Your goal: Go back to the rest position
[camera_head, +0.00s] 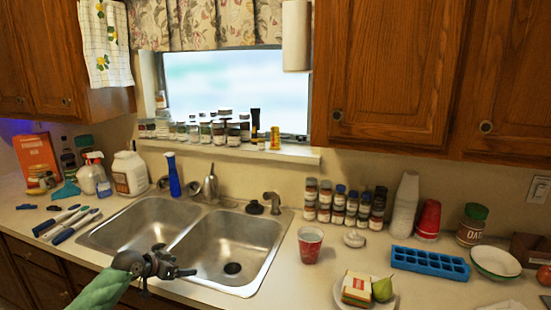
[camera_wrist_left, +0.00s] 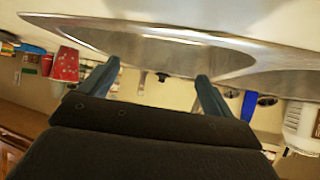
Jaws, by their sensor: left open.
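My left gripper (camera_head: 172,270) is over the front of the double sink, near the divider between the two basins. Its arm, in a green sleeve, comes in from the lower left. In the left wrist view the two fingers (camera_wrist_left: 153,84) are spread apart with nothing between them. The sink (camera_head: 262,216) lies in front of and below the gripper; its rim (camera_wrist_left: 120,24) also shows in the left wrist view, which looks upside down. My right gripper does not show in either view.
A red cup (camera_head: 310,245) stands right of the sink, with a blue ice tray (camera_head: 429,262) and a plate of food (camera_head: 364,303) further right. Jars (camera_head: 232,130) line the windowsill.

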